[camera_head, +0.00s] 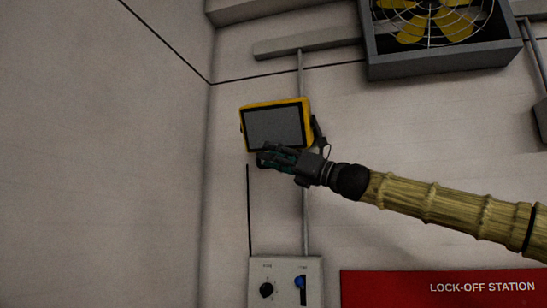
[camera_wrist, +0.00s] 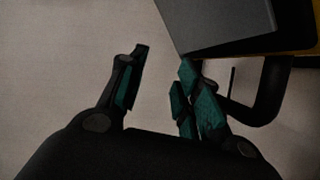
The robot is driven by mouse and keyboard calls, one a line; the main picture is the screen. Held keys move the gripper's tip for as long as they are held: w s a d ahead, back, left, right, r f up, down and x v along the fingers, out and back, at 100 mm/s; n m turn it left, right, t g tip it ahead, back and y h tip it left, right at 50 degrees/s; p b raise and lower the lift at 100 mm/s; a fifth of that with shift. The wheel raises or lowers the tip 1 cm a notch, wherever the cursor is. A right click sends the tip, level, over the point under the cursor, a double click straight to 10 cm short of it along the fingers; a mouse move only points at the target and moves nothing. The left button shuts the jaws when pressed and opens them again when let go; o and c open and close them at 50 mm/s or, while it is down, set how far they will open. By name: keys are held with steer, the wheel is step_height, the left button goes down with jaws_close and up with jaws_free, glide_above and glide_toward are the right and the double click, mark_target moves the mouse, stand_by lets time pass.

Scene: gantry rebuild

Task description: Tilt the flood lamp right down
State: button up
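The flood lamp (camera_head: 274,127) has a yellow housing and a dark grey front panel, and it is mounted on the wall on a vertical pole. Its face looks outward, with a slight sideways slant. My gripper (camera_head: 268,157) is at the lamp's lower edge, in front of it. In the wrist view, my gripper (camera_wrist: 163,85) shows its two fingers spread apart with empty space between them. I cannot tell whether the finger touches the lamp.
A control box (camera_head: 286,288) with a black knob and a blue switch is below the lamp. A caged yellow fan (camera_head: 430,20) in a grey frame is at upper right. A red "LOCK-OFF STATION" board (camera_head: 400,289) is at lower right. The wall left of the lamp is bare.

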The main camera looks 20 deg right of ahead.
steer(key=shift+w+a, duration=0.1)
steer(key=shift+a, duration=0.05)
steer(key=v, duration=1.2)
steer(key=shift+c, duration=0.4)
